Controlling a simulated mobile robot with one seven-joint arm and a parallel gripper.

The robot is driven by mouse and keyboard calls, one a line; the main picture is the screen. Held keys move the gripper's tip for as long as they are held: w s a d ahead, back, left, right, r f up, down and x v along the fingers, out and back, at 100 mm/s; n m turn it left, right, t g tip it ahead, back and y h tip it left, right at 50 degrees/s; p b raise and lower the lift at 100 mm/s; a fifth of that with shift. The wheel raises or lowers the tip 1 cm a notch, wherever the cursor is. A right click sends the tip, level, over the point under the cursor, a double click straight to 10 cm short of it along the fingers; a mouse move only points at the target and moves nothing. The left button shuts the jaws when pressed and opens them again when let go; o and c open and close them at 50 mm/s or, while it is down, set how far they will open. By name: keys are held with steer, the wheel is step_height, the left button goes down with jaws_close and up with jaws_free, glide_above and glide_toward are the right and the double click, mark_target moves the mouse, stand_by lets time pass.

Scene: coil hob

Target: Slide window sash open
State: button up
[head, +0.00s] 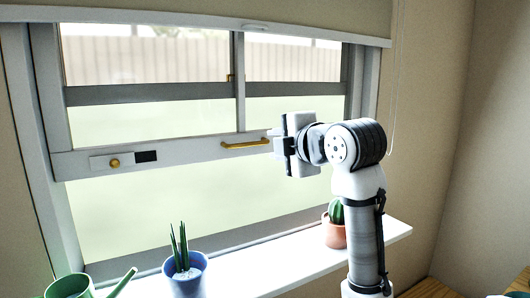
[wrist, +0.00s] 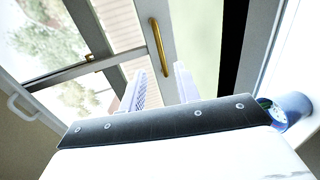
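The window sash has a pale grey lower rail (head: 190,153) crossing the window at mid-height. A brass bar handle (head: 245,144) is fixed to this rail; it also shows in the wrist view (wrist: 159,47). My gripper (head: 272,138) is at the handle's right end in the head view. In the wrist view its two fingers (wrist: 162,82) stand apart with nothing between them, and the handle lies just beyond the fingertips. I cannot tell whether they touch it. A round brass knob (head: 115,163) and a dark block (head: 146,156) sit at the rail's left.
The white sill (head: 270,262) holds a blue pot (head: 186,277) with a spiky plant and a terracotta cactus pot (head: 334,234). A green watering can (head: 70,287) is at lower left. A blind (head: 220,10) hangs above; its cord (head: 394,90) is at right.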

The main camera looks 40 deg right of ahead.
steer(key=shift+v, duration=1.8)
